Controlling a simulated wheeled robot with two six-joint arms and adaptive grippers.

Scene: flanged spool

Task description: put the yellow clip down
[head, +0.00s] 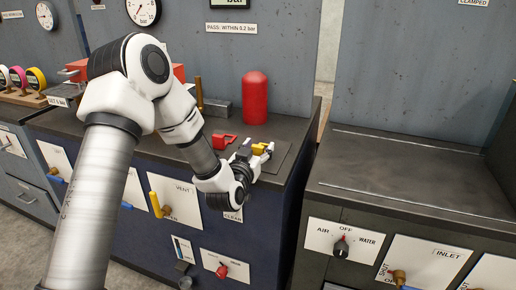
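My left arm reaches in from the left over the dark workbench. Its gripper (257,152) is low over the bench's right end, near a flat dark plate (283,158). The yellow clip (260,149) is between its fingers, which appear closed on it. The fingers and wrist hide part of the clip, and I cannot tell whether it touches the surface below. A similar red clip (222,141) lies on the bench just left of the gripper. My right gripper is not in view.
A red cylinder (255,97) stands behind the gripper, close to the back panel. Across a gap, the right bench (410,180) has a clear top.

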